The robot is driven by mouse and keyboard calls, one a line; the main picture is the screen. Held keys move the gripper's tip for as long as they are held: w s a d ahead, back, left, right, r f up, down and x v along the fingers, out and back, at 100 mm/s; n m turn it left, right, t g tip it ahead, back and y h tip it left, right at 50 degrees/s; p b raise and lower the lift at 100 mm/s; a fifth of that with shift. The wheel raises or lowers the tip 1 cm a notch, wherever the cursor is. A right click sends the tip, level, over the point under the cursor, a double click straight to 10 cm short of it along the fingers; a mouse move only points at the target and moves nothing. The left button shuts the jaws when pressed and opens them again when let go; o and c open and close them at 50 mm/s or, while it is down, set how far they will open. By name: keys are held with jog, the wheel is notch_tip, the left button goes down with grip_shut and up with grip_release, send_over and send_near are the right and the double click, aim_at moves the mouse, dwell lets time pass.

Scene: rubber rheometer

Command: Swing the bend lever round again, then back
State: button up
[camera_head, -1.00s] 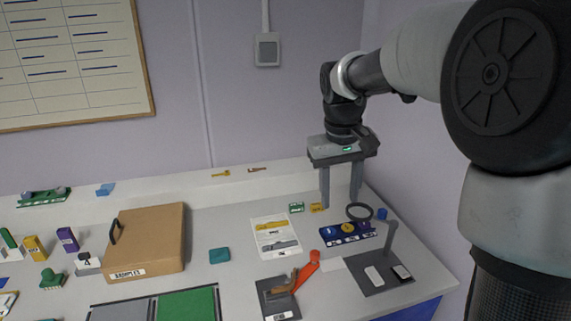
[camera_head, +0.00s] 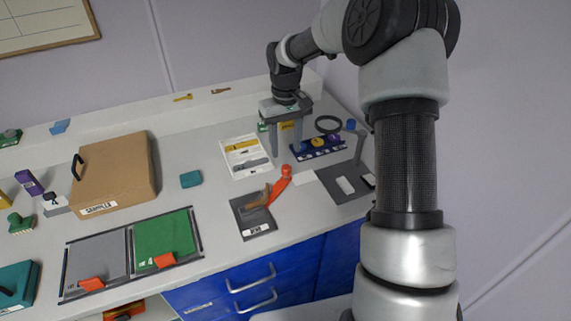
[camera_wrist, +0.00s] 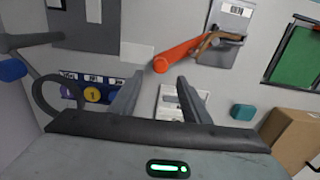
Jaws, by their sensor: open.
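The bend lever (camera_head: 279,186) is an orange arm with a round knob on its end. It is mounted at a dark grey plate (camera_head: 263,226) with a white label, and a brown curved strip (camera_head: 254,200) lies by it. The lever points away from the plate, up and right in the head view. My gripper (camera_head: 285,153) is open and empty, fingers pointing down, just behind the knob. In the wrist view the lever (camera_wrist: 182,51) runs left from the plate (camera_wrist: 231,20), its knob in front of the gap between my open fingertips (camera_wrist: 160,80). Contact cannot be told.
A blue rack with round discs (camera_head: 322,147), a black ring (camera_head: 328,124) and another grey plate with a post (camera_head: 342,197) stand close on the right. A printed sheet (camera_head: 243,167) and teal block (camera_head: 191,179) lie left. A brown box (camera_head: 115,180) is farther left.

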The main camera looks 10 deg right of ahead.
aim_at(286, 166)
notch_tip(286, 166, down, 7)
jog(key=shift+f, duration=0.15)
grip_shut()
dwell(0.4)
